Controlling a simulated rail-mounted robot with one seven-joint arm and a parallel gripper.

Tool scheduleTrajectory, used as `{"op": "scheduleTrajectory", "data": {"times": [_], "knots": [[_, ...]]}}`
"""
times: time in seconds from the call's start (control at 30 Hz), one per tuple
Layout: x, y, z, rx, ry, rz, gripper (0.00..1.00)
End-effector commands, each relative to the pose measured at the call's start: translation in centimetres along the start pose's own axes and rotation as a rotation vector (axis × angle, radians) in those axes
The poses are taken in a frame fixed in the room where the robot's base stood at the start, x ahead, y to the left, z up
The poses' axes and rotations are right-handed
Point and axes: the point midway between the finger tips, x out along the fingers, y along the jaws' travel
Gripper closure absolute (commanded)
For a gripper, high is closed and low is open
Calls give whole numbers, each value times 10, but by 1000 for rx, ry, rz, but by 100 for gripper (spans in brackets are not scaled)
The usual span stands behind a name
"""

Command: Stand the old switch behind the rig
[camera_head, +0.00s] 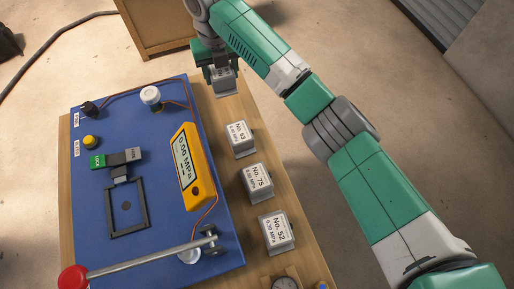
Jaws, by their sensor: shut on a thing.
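The rig is a blue board (95,230) on a wooden table, with a yellow gauge reading 0.00 MPa (186,172) and an empty black frame (118,233). My gripper (221,75) is at the far end of the table, beyond the row of switches, shut on a small grey box-shaped switch (223,86). The held switch looks upright; its label is not readable. I cannot tell whether it touches the table. Three similar switches stand in a row right of the board: No. 63 (240,139), No. 75 (257,182) and No. 52 (276,230).
A metal lever with a red knob (73,278) crosses the board's near end. A green and grey clamp (115,158) sits beside the frame. A round dial (285,283) is at the near table edge. A wooden cabinet (157,25) stands beyond the table.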

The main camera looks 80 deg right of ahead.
Motion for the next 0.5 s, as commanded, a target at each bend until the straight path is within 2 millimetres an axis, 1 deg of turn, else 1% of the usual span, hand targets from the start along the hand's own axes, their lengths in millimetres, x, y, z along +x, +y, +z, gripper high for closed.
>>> {"op": "scheduleTrajectory", "data": {"times": [0.17, 0.23, 0.27, 0.43, 0.5], "knots": [[-1, -4, 1, -34, 0, 1, 78], [5, -4, 1, -33, 1, 1, 78], [10, -4, 1, -33, 1, 0, 78], [45, -4, 0, -31, 2, 0, 78], [51, -3, 1, -31, 0, 0, 78]]}}
